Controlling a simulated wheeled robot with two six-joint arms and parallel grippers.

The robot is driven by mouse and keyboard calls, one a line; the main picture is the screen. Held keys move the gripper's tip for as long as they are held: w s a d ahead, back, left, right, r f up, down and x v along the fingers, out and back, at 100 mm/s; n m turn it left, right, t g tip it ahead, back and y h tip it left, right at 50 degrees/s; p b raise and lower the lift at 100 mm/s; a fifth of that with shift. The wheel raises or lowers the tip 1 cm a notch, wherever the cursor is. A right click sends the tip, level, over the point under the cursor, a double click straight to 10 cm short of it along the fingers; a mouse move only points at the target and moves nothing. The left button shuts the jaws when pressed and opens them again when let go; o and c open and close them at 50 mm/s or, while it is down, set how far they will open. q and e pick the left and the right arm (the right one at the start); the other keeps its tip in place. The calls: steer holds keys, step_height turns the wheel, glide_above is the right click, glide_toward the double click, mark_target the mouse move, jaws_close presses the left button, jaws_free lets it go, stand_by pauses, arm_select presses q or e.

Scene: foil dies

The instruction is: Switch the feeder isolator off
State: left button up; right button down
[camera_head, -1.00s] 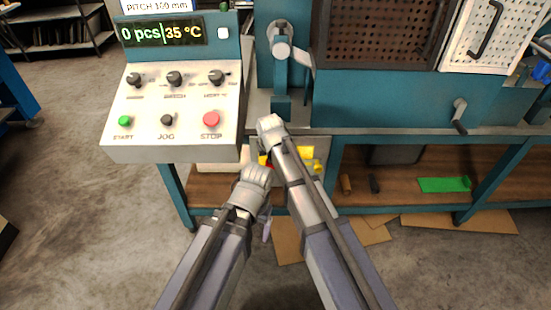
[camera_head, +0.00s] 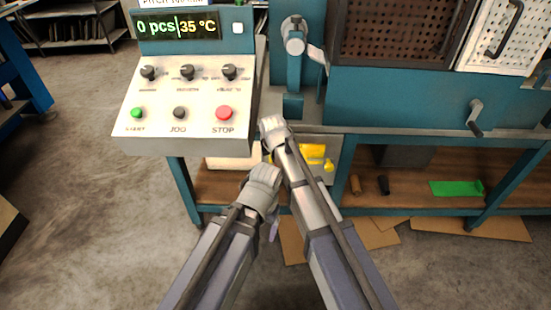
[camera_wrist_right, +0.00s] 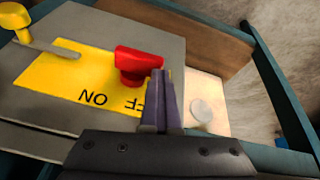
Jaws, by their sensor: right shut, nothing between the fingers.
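The feeder isolator shows in the right wrist view as a red knob (camera_wrist_right: 138,64) on a yellow plate (camera_wrist_right: 60,82). The upside-down word ON is readable, and OFF is partly hidden by my fingers. The knob's bar lies roughly across the picture. My right gripper (camera_wrist_right: 164,75) is shut and empty, its tips at the knob's right end; I cannot tell whether they touch. In the head view part of the yellow plate (camera_head: 312,153) shows behind my right arm, while the knob and right fingertips are hidden. My left gripper (camera_head: 272,230) is mostly hidden behind its wrist.
A yellow lever (camera_wrist_right: 30,32) is beside the plate on the grey box (camera_wrist_right: 125,25). The console (camera_head: 187,100) with START, JOG and STOP buttons stands above left. A lower wooden shelf (camera_head: 410,196) holds a green piece (camera_head: 456,188). Cardboard lies on the floor.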

arm_select(q)
steer(key=shift+f, duration=0.2)
arm_select(e)
steer(key=shift+s+a+f, duration=0.25)
steer(key=shift+a, duration=0.2)
arm_select(q)
step_height(320, 180, up, 8)
steer(key=s+a+p, duration=0.1)
steer(key=a+p, duration=0.1)
steer(key=p, duration=0.5)
steer(key=shift+f+p, duration=0.2)
steer(key=shift+p, duration=0.1)
arm_select(e)
steer(key=v, duration=0.8)
steer(key=shift+w+d, duration=0.25)
steer(key=shift+d, duration=0.15)
steer(key=shift+r, duration=0.1)
